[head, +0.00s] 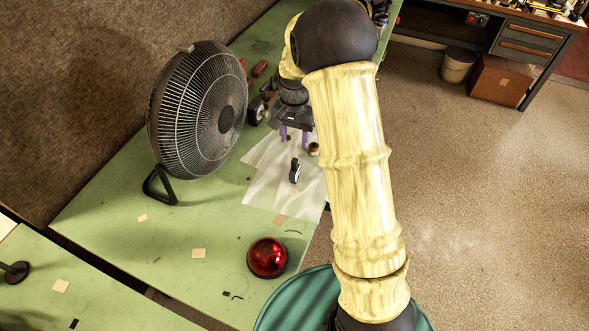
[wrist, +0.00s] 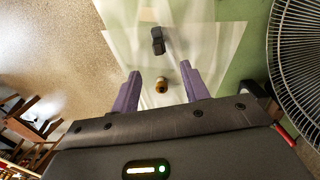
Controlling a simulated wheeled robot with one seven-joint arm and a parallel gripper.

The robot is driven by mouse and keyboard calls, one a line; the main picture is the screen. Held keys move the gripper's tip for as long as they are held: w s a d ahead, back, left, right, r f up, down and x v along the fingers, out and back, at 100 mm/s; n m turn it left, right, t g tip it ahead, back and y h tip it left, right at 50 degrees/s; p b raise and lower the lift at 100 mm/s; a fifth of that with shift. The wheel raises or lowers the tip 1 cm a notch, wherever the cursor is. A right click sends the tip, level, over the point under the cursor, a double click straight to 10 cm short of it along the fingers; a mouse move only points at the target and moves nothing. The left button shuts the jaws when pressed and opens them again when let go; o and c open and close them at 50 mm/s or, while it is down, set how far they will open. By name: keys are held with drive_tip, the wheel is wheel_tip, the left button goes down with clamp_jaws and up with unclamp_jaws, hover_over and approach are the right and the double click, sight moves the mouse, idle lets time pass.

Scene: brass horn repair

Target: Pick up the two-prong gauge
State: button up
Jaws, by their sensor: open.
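A small dark object (head: 294,170), perhaps the two-prong gauge, is on the pale sheet; its prongs cannot be made out. It also shows in the wrist view (wrist: 158,40), beyond my fingertips. A small brass-and-dark cylinder (head: 314,149) is on the sheet close to my gripper (head: 295,138). In the wrist view the cylinder (wrist: 161,85) appears between the two purple fingers of my gripper (wrist: 160,71). The fingers are apart with nothing held. I cannot tell how high they are above the sheet.
A large fan (head: 198,108) stands left of the sheet (head: 262,192) on the green table (head: 120,215). A red dome (head: 267,257) sits nearer the front. A dark wheel-like item (head: 257,110) and a red block (head: 259,69) lie behind. Open floor is to the right.

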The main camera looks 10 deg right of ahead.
sight(294, 160)
wheel_tip(294, 160, down, 8)
drive_tip(key=shift+p, duration=0.9)
drive_tip(key=shift+f, duration=0.1)
drive_tip(key=shift+s+f+p, duration=0.15)
drive_tip(key=shift+f+p, duration=0.15)
drive_tip(key=shift+p, duration=0.1)
drive_tip(key=shift+f+p, duration=0.85)
drive_tip(key=shift+f, duration=1.3)
drive_tip(key=shift+s, duration=0.1)
clamp_jaws()
